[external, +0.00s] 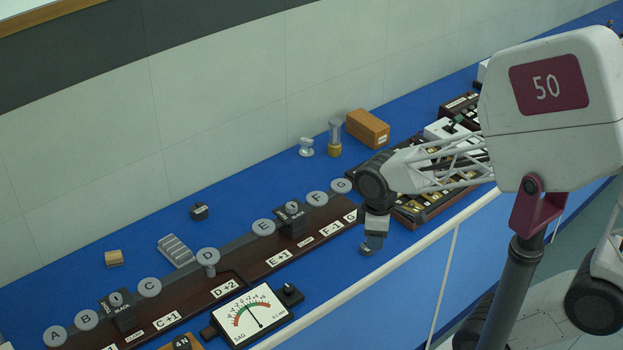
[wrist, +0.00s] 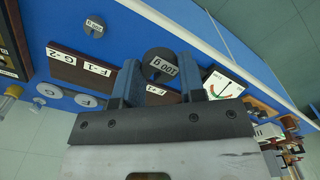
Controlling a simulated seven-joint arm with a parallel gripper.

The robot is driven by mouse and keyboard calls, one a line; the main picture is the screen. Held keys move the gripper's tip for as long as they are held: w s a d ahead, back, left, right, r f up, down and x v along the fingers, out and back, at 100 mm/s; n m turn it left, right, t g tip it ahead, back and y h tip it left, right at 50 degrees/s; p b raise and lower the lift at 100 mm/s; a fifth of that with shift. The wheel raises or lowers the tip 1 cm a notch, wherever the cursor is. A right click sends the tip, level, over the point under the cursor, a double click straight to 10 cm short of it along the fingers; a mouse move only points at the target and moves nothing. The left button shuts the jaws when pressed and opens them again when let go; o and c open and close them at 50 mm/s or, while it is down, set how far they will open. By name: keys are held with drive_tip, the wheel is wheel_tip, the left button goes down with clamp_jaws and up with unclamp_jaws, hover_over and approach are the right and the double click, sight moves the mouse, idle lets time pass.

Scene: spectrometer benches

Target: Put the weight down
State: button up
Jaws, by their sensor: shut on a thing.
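My gripper (external: 373,241) hangs at the front edge of the blue bench, just right of the long dark lettered rail (external: 268,262). In the wrist view its two blue fingers (wrist: 160,85) are shut on a dark round weight (wrist: 159,62) with a "100 g" label. In the external view the weight (external: 367,249) shows only partly below the fingers; I cannot tell whether it touches the bench. The rail has grey discs marked A to G, such as disc D (external: 208,257) and disc G (external: 341,186).
A dial meter (external: 250,315) stands in front of the rail. Another labelled round piece (wrist: 95,27) lies on the blue top in the wrist view. An orange box (external: 368,128), a glass cylinder (external: 334,138) and compartment trays (external: 425,208) stand at the right.

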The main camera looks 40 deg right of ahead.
drive_tip(key=w+a+r, duration=0.1)
drive_tip(key=w+r, duration=0.2)
drive_tip(key=w, duration=1.1)
hover_over(268, 208)
wheel_tip(268, 208, down, 10)
drive_tip(key=shift+r+n, duration=0.15)
drive_tip(key=shift+n, duration=0.15)
drive_tip(key=shift+f, duration=2.5)
drive_tip(key=shift+f, duration=0.15)
drive_tip(key=shift+f, duration=2.35)
